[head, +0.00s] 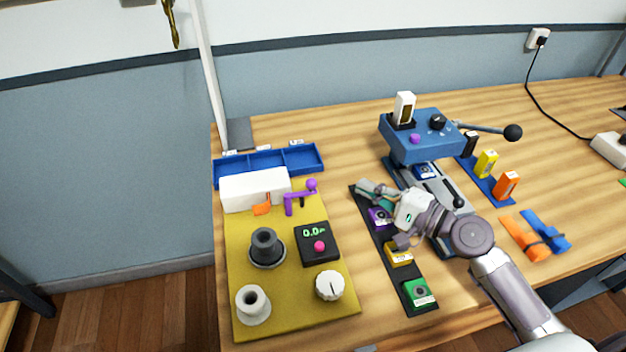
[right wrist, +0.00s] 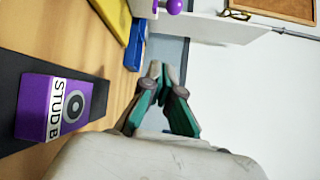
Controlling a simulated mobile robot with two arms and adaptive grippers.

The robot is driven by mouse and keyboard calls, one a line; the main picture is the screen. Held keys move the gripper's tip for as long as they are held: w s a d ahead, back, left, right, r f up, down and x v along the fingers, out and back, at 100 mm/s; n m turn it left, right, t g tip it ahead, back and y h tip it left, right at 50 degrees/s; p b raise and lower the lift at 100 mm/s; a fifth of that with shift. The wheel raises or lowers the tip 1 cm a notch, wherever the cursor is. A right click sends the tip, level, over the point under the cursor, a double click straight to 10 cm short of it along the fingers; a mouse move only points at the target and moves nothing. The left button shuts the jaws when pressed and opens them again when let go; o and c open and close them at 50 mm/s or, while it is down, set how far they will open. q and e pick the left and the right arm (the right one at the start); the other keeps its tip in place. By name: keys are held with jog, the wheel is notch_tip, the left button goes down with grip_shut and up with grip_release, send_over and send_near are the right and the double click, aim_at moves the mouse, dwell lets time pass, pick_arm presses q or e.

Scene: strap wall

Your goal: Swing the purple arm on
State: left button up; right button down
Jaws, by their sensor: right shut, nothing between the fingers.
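The purple arm (head: 300,197) is a bent lever with a round purple knob, at the back of the yellow board by the white box. Its purple knob also shows at the top of the right wrist view (right wrist: 174,6). My right gripper (head: 362,186) is to the right of the purple arm, clearly apart from it, above the black strip. Its fingers are shut with nothing between them; they also show in the right wrist view (right wrist: 157,68). My left gripper is not in view.
The yellow board (head: 288,285) also carries a white box (head: 250,188), an orange lever (head: 262,208), a display box (head: 319,244) and knobs. A blue tray (head: 268,163) lies behind. A purple block (right wrist: 40,105) sits on the black strip. A blue press (head: 425,140) stands behind my right gripper.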

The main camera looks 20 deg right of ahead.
jog(key=shift+s+d+r, duration=0.1)
jog(key=shift+s+d, duration=0.1)
jog(key=shift+s, duration=0.1)
jog(key=shift+w+a, duration=0.2)
jog(key=shift+w, duration=0.1)
jog(key=p+x, duration=0.3)
jog(key=x, duration=0.6)
jog(key=shift+r, duration=0.1)
jog(key=shift+s+a+r+p, duration=0.2)
jog(key=shift+s+a+p, duration=0.75)
jog(key=shift+a+p, duration=0.05)
jog(key=shift+s+a, duration=0.3)
jog(key=shift+s, duration=0.25)
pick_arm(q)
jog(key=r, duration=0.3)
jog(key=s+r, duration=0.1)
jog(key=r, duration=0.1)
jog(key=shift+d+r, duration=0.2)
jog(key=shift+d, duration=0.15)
